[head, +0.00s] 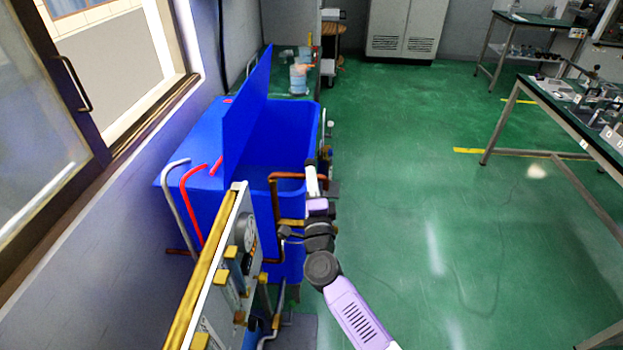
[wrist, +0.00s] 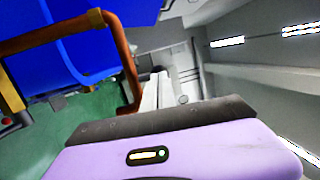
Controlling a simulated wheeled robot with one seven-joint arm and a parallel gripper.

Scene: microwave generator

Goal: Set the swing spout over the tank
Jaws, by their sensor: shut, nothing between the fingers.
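The blue tank (head: 292,130) is open at the top and stands beside the wall, with a tall blue panel (head: 248,110) rising along it. A bent copper-brown pipe, apparently the swing spout (head: 287,176), runs across the tank's near end toward its right corner. It also shows in the wrist view (wrist: 118,38), bending downward close to the left of my fingers. My gripper (head: 311,172) is shut and empty beside the pipe; its pale fingers show in the wrist view (wrist: 157,92). I cannot tell whether they touch the pipe.
A gauge panel with a yellow edge (head: 205,285) stands close on the near left. Red (head: 190,205) and grey (head: 170,190) pipes rise at the tank's left. Open green floor (head: 430,200) lies right, with workbenches (head: 575,110) beyond.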

